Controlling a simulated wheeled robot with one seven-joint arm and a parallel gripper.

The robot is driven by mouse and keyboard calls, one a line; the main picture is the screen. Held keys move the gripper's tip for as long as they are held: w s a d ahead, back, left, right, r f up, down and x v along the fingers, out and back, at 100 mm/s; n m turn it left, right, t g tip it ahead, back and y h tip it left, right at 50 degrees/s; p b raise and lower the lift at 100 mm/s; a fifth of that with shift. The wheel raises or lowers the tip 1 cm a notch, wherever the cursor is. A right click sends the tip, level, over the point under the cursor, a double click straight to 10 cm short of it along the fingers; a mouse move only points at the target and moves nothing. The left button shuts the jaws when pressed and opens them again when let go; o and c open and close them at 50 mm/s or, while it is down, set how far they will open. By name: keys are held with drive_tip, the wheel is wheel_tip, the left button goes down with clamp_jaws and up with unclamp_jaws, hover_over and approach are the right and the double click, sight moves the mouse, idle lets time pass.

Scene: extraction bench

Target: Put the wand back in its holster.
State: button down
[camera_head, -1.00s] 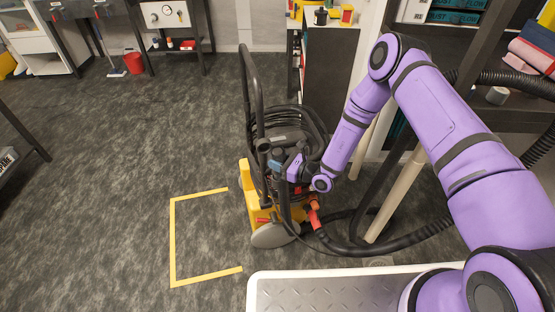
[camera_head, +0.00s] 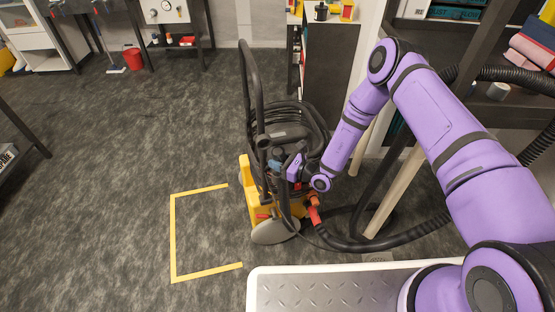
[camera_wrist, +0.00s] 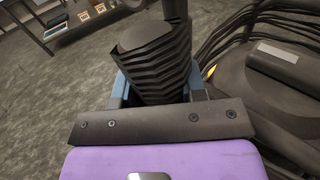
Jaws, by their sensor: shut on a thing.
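My gripper (camera_head: 275,165) is at the upper body of the yellow and black extraction machine (camera_head: 252,208). In the wrist view its blue fingers (camera_wrist: 119,88) are closed on both sides of a black ribbed grip, which I take to be the wand (camera_wrist: 150,55). The grip stands roughly upright between the fingers, and its lower part is hidden behind my gripper's dark front plate. In the head view the wand's dark end (camera_head: 263,144) shows just left of the fingers, against the machine. I cannot make out the holster or whether the wand touches it.
The machine's tall black handle (camera_head: 245,75) and coiled hose (camera_head: 310,125) are close to my gripper. A thick black hose (camera_head: 375,246) runs right from a red connector (camera_head: 315,214). A white-rimmed metal platform (camera_head: 330,268) is in front. Floor left of the machine is clear, with yellow tape (camera_head: 173,235).

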drive_tip(key=shift+f, duration=0.15)
drive_tip(key=c, duration=0.6)
unclamp_jaws()
drive_tip(key=shift+s, duration=0.1)
drive_tip(key=v, duration=1)
drive_tip(key=shift+d, duration=0.35)
drive_tip(key=shift+s, duration=0.1)
